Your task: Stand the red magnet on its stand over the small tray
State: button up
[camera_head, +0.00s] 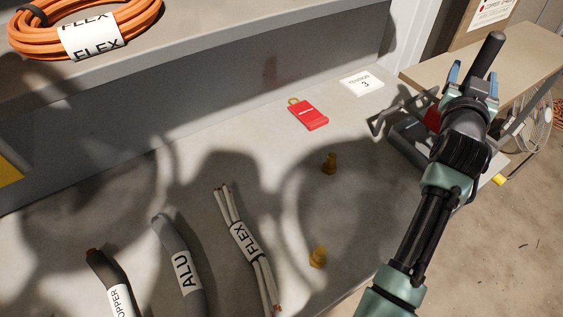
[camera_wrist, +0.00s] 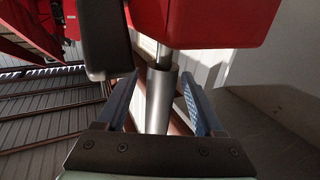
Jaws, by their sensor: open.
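My gripper (camera_head: 474,75) is open at the right in the head view. Its two blue fingers stand on either side of a dark bar-like handle (camera_head: 488,52). In the wrist view, my gripper (camera_wrist: 156,88) has a dark grey cylinder (camera_wrist: 157,105) between its fingers, with gaps on both sides. A silver rod joins the cylinder to a large red body (camera_wrist: 215,22), which looks like the magnet. In the head view a red part (camera_head: 432,119) shows beside my arm, mostly hidden. A grey tray-like thing (camera_head: 408,132) is partly behind my arm; the stand is not clearly visible.
The grey bench holds a red tag (camera_head: 308,114), a white card marked 3 (camera_head: 362,84), two brass pieces (camera_head: 329,163) (camera_head: 317,256) and labelled cables (camera_head: 244,240). An orange coil (camera_head: 85,28) lies on the shelf. A fan (camera_head: 530,125) stands right.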

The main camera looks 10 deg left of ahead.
jog(key=p+v, duration=0.1)
jog(key=v, duration=1.1)
jog(key=shift+r, duration=0.35)
jog(key=shift+w+a, duration=0.1)
jog(key=s+a+r+n+t+y, duration=0.1)
jog(key=a+r+t, duration=0.2)
jog(key=a+r, duration=0.5)
jog(key=s+a+r+n+t+y, duration=0.1)
jog(key=a+r+t+y, duration=0.3)
jog(key=r, duration=0.8)
jog(key=s+a+r+n+t+y, duration=0.3)
jog(key=s+a+r+t, duration=0.1)
jog(key=s+a+r, duration=1.05)
notch_tip(320, 180, up, 18)
jog(key=d+p, duration=0.1)
jog(key=p, duration=1.6)
jog(key=shift+w+d+r, duration=0.2)
jog(key=shift+w+d, duration=0.15)
jog(key=shift+w, duration=0.15)
jog(key=shift+f, duration=0.1)
